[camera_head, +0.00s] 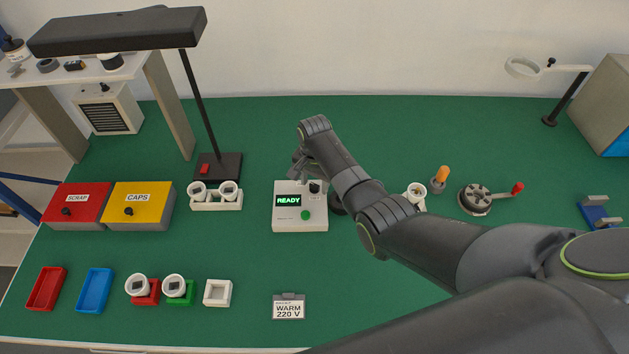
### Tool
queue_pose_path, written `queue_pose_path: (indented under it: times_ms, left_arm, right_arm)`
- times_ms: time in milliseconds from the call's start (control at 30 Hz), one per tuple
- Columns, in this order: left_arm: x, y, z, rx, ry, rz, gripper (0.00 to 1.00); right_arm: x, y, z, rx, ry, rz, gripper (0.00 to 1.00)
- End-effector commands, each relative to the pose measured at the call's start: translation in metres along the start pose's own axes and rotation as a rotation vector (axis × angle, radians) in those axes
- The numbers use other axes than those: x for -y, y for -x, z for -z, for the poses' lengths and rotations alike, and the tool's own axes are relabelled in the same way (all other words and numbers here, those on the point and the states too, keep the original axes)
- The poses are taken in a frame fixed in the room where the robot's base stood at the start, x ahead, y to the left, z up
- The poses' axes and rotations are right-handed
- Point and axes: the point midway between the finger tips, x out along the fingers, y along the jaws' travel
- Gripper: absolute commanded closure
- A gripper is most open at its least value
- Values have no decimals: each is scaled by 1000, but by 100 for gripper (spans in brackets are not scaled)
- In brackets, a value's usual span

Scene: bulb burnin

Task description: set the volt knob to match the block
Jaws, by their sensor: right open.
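The tester box (287,217) is white, with a green-lit display reading READY, a green button (306,214) and a black knob (315,187) at its upper right. The knob's setting is too small to read. The block (289,307) at the front centre carries a label reading WARM 220 V. My right gripper (302,172) is open, at the back edge of the box, just above and left of the knob. Its fingers are partly hidden, and I cannot tell whether they touch anything. My left gripper is not in view.
A lamp (120,32) on a black base stands left of the box, behind a white two-socket holder (216,206). Red SCRAP (77,207) and yellow CAPS (138,207) boxes sit farther left. Small trays and bulb holders line the front left. Green mat is clear around the block.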

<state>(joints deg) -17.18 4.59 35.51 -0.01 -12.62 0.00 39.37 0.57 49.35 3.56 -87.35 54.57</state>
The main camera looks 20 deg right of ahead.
Motion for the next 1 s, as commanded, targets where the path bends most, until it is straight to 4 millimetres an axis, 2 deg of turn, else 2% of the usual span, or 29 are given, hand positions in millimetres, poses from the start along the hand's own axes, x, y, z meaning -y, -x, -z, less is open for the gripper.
queue_pose_path:
  times_ms: [33, 367, 667, 1000]
  left_arm:
    - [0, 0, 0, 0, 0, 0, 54]
    - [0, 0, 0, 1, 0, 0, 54]
    - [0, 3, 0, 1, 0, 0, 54]
    - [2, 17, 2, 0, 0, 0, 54]
  right_arm:
    - [0, 0, 0, 0, 0, 0, 52]
    - [0, 0, 0, 0, 0, 0, 95]
    - [0, 1, 0, 1, 35, -1, 96]
    - [0, 3, 0, 1, 253, -1, 96]
